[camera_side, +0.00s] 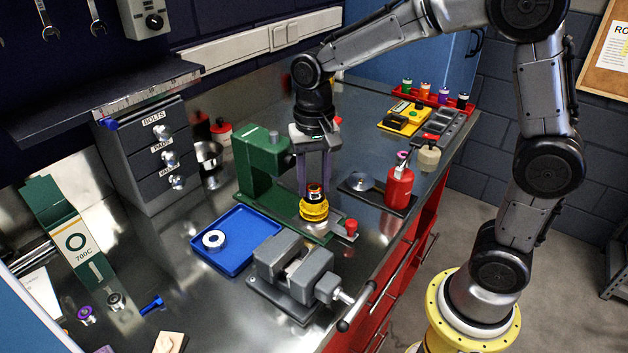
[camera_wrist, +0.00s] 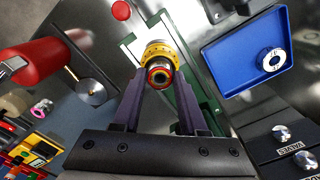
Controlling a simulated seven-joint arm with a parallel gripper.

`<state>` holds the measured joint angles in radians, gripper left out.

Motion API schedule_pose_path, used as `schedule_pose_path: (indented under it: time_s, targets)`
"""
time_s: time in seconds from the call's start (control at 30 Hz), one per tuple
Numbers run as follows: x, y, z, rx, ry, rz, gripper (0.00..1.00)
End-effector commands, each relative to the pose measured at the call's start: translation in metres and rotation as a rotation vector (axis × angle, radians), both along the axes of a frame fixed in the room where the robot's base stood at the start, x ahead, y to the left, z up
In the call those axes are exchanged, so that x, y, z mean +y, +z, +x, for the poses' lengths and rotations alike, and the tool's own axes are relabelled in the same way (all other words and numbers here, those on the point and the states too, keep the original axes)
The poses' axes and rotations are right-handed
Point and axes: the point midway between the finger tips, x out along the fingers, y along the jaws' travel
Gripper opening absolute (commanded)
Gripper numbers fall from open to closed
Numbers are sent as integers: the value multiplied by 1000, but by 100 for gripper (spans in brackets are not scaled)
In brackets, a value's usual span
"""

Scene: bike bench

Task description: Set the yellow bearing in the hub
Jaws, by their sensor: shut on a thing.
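The hub (camera_side: 314,211), a gold-yellow flanged part, stands upright at the green press (camera_side: 258,160); it also shows in the wrist view (camera_wrist: 157,50). In the wrist view the bearing (camera_wrist: 159,76) sits between the fingertips (camera_wrist: 160,80), in line with the hub. I cannot tell whether it touches the hub or is just above it; its underside is hidden.
A blue tray (camera_side: 226,262) holding a silver ring (camera_side: 214,240) and a grey vise (camera_side: 295,272) stand nearby. A red bottle (camera_side: 399,188) is to the right. A red rack (camera_side: 436,94) of small parts is at the back. Drawers (camera_side: 160,150) stand at the left.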

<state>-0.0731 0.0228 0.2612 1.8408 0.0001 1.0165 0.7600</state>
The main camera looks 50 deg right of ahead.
Motion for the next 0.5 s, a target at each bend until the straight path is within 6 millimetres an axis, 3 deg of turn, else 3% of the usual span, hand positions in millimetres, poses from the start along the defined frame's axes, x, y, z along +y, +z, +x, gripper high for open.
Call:
schedule_pose_path:
  time_s: [0.5]
  targets:
    - [0,-8,0,1,0,0,0]
